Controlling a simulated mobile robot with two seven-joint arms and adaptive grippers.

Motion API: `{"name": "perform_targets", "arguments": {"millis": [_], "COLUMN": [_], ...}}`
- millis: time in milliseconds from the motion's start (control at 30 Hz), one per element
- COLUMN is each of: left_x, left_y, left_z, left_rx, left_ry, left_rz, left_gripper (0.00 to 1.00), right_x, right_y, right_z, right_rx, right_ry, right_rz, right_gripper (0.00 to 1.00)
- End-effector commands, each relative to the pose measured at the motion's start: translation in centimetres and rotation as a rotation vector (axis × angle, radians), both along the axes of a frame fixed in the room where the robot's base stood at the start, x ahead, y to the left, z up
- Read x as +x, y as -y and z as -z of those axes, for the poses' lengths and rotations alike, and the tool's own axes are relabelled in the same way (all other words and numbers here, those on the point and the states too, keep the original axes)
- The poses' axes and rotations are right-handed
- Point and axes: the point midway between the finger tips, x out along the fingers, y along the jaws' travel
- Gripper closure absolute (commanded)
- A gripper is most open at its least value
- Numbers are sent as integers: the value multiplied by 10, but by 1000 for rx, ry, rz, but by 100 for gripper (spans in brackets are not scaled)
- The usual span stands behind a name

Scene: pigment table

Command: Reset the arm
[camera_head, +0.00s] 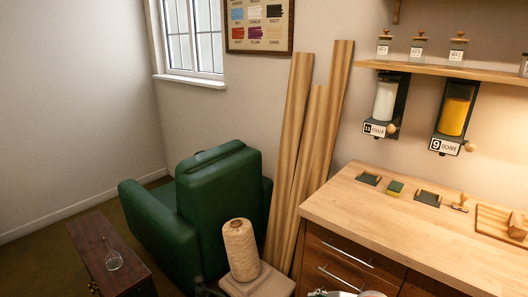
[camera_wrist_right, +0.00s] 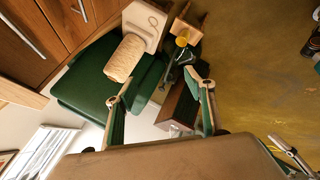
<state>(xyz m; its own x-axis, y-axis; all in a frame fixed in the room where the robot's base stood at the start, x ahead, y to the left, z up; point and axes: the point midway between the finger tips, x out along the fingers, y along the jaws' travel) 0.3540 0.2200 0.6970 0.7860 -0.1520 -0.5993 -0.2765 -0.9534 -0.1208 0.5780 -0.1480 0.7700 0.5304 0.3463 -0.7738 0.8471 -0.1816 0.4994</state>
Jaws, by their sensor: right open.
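My right gripper (camera_wrist_right: 158,82) shows in the right wrist view. Its two green-and-metal fingers are spread wide apart with nothing held between them. Beyond the fingers are the green armchair, a cone of twine and the floor, all at a distance. A pale metallic piece shows at the bottom edge of the head view, too cropped to tell what it is.
A wooden counter (camera_head: 340,205) over drawers stands at right, below chalk and ochre dispensers. The green armchair (camera_head: 213,200), twine cone (camera_head: 240,250), leaning planks (camera_head: 290,150) and a dark chest (camera_head: 85,235) bearing a glass (camera_head: 113,261) occupy the left and middle.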

Motion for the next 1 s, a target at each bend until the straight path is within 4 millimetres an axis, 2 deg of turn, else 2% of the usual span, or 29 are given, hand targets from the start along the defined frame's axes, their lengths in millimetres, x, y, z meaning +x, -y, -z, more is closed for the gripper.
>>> {"name": "perform_targets", "arguments": {"millis": [33,133,267,433,633,800,1000], "left_x": [0,-1,-1,-3,-4,-4,-4], "left_y": [0,0,-1,-3,-6,-6,-5], "left_z": [0,0,1,2,3,3,3], "left_rx": [0,1,3,9,15,15,12], "left_ry": [-1,-1,-3,-5,-6,-7,-7], "left_rz": [0,0,2,6,9,9,7], "left_gripper": [54,54,54,54,54,54,54], "right_x": [-18,-44,-80,-134,-194,-222,-227], "right_y": [-6,-9,-4,19,54,72,76], "right_z": [13,29,47,64,74,75,75], "right_rx": [62,177,309,452,557,594,602], "right_ry": [-14,-21,-30,-30,-12,3,9], "right_rz": [61,192,368,593,800,883,899], "right_gripper": [46,46,46,46,46,46,46]}}
